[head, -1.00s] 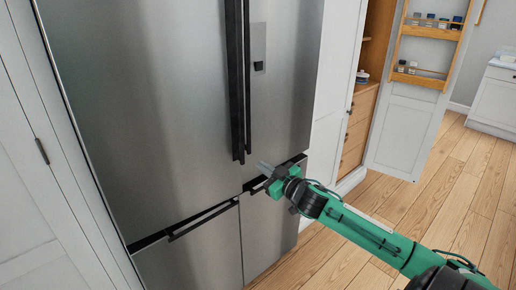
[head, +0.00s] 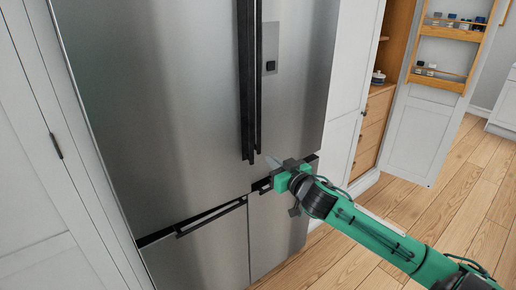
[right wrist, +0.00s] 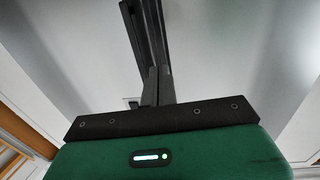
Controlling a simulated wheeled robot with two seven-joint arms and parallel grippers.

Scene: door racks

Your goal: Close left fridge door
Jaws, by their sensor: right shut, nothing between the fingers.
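The left fridge door (head: 160,100) is a tall brushed-steel panel in the head view, with a long black vertical handle (head: 245,80) at its right edge. It looks flush or nearly flush with the right fridge door (head: 300,90); I cannot tell if a small gap is left. The right door's black handle (head: 259,80) runs close beside it. My right gripper (head: 271,161) is shut and empty, just right of the lower handle ends. I cannot tell whether it touches the fridge. In the right wrist view the two handles (right wrist: 150,50) rise ahead of it. My left gripper is not in view.
Two lower fridge drawers (head: 200,255) sit below the doors. White cabinet panels (head: 40,150) stand at the left. At the right, an open white cabinet door (head: 420,135) carries spice racks beside wooden drawers (head: 370,130). The wooden floor (head: 450,190) is clear.

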